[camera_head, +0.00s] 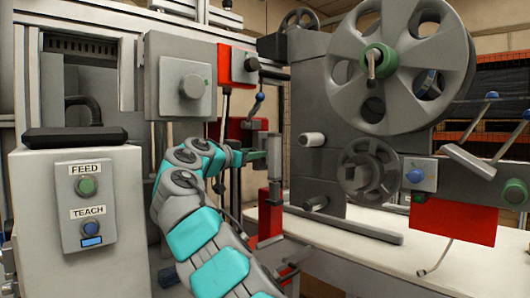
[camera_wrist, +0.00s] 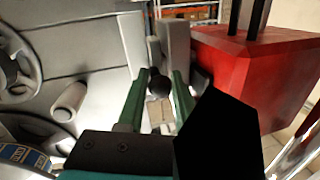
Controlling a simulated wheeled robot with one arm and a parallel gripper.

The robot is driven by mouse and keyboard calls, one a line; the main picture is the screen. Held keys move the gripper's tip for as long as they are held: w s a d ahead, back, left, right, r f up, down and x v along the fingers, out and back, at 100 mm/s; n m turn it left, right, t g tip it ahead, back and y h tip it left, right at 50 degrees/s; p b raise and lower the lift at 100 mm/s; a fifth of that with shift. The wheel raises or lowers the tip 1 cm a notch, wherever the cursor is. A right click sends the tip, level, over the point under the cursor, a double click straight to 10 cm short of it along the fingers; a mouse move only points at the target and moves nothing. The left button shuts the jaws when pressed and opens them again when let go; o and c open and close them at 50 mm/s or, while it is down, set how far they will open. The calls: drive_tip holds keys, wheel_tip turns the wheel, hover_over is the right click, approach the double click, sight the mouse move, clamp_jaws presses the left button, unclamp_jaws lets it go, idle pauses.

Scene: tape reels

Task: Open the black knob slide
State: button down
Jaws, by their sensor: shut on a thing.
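The black knob (camera_wrist: 160,86) is a small dark ball and sits between the two green fingers of my gripper (camera_wrist: 159,76) in the wrist view. My gripper is shut on it. A grey upright block (camera_wrist: 175,45) stands just beyond the knob. In the head view my gripper (camera_head: 257,156) reaches in beside a narrow grey-green upright piece (camera_head: 274,156), right of the teal arm. The knob cannot be made out there. How far the slide is open cannot be told.
A red block (camera_wrist: 248,75) stands close to the right of my gripper in the wrist view. In the head view, large grey reels (camera_head: 402,62) are at the right above a white table (camera_head: 365,265).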

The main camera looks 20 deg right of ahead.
sight(263, 140)
drive_tip(key=shift+w, duration=0.1)
drive_tip(key=c, duration=0.6)
unclamp_jaws()
drive_tip(key=shift+r, duration=0.1)
drive_tip(key=shift+a+r+p, duration=0.1)
drive_tip(key=shift+r+p, duration=0.75)
drive_tip(key=shift+r, duration=0.7)
drive_tip(key=shift+s+r, duration=0.1)
drive_tip(key=shift+s, duration=0.1)
drive_tip(key=shift+s+b, duration=0.75)
drive_tip(key=shift+b, duration=0.1)
drive_tip(key=s+a+b, duration=0.1)
drive_tip(key=s+b, duration=0.1)
drive_tip(key=s, duration=0.5)
drive_tip(key=s+a+r+b, duration=0.1)
drive_tip(key=s+a+b, duration=0.1)
drive_tip(key=s, duration=0.5)
drive_tip(key=shift+r+b, duration=0.2)
drive_tip(key=shift+b, duration=0.5)
